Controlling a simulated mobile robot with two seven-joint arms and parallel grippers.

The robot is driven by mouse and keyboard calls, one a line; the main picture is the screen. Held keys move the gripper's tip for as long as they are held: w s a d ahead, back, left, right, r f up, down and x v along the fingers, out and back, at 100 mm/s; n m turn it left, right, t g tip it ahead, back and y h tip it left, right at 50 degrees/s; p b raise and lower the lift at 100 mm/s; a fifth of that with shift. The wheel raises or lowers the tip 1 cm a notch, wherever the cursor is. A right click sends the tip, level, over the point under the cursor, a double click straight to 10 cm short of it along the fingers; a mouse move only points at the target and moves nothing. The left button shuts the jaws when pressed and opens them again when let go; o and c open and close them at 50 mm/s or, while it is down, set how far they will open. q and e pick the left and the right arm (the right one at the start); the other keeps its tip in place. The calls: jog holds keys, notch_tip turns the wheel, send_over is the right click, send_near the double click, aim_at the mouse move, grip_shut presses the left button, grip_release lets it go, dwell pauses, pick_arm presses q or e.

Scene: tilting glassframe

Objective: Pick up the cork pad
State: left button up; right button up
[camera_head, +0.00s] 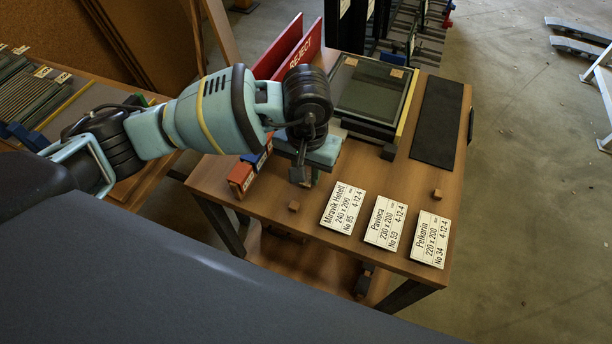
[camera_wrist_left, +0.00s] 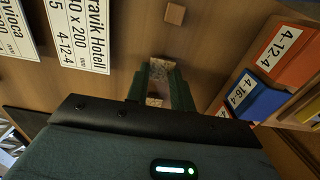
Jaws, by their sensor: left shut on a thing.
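My left gripper (camera_head: 300,174) is low over the wooden table, left of the paper labels. In the left wrist view its dark green fingers (camera_wrist_left: 162,78) are shut on a small speckled tan cork pad (camera_wrist_left: 162,65) at their tips. In the head view the gripper and wrist hide this pad. Another small brown block (camera_head: 293,206) lies on the table just in front of the gripper; it also shows in the left wrist view (camera_wrist_left: 174,14). I cannot tell whether the held pad touches the table. My right gripper is not in view.
Three labels (camera_head: 343,207) lie along the front, with a small block (camera_head: 436,193) near the right one. A glass frame (camera_head: 370,92) and a dark mat (camera_head: 438,120) lie behind. Red and blue boxes (camera_head: 241,178) stand left, below a red REJECT rack (camera_head: 303,48).

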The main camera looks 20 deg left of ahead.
pick_arm(q)
jog(key=shift+r+p, duration=0.3)
jog(key=shift+r, duration=0.35)
notch_tip(320, 180, up, 2)
jog(key=shift+w+r+b, duration=0.1)
jog(key=shift+r+b, duration=0.1)
jog(key=shift+b, duration=0.1)
jog(key=w+d+b, duration=0.1)
jog(key=w+d, duration=0.1)
jog(key=d, duration=0.2)
jog(key=w+d+r+b, duration=0.1)
jog(key=w+d, duration=0.1)
jog(key=d, duration=0.2)
jog(key=w+d+b, duration=0.1)
jog(key=w+d, duration=0.2)
jog(key=d, duration=0.2)
jog(key=shift+r+b, duration=0.25)
jog(key=shift+b, duration=0.05)
jog(key=shift+w+d+r, duration=0.15)
jog(key=shift+w+d, duration=0.1)
jog(key=shift+d, duration=0.3)
